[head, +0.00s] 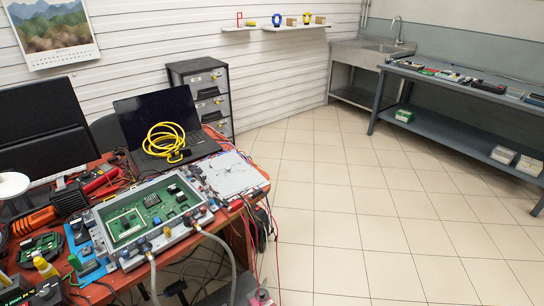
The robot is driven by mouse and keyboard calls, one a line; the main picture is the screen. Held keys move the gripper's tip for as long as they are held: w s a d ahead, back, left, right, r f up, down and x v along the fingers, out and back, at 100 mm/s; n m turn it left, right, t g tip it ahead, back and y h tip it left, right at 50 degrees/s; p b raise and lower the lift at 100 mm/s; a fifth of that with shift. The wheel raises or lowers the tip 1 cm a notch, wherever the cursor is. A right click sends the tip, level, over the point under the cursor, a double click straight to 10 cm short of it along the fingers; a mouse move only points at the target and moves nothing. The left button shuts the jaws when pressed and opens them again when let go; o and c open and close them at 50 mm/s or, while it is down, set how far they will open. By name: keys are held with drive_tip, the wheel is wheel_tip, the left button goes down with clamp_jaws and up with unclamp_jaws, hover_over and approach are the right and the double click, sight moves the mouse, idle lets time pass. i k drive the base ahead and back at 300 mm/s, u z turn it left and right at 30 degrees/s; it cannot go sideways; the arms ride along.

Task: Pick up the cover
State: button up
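An open grey metal case (186,231) with green circuit boards (137,222) inside stands on the red-topped workbench at the lower left. Two hoses (221,243) run from the fittings on its front side and hang over the bench edge. A flat, pale rectangular panel (236,172) with small dark marks lies to the right behind the case, near the bench's right edge; it looks like the cover, but I cannot be sure. Wires lie around it. My gripper is not in view.
A laptop (154,112) with a coiled yellow cable (165,139), tools and meters crowd the bench. Wires hang off its right edge. A drawer cabinet (205,87), a sink (372,48) and a long shelf table (460,115) stand behind. The tiled floor (370,210) is clear.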

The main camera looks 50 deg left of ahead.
sight(236, 182)
drive_tip(key=i, duration=2.45)
drive_tip(key=u, duration=1.05)
drive_tip(key=i, duration=0.15)
drive_tip(key=u, duration=2.9)
drive_tip(key=i, duration=0.7)
drive_tip(key=u, duration=0.15)
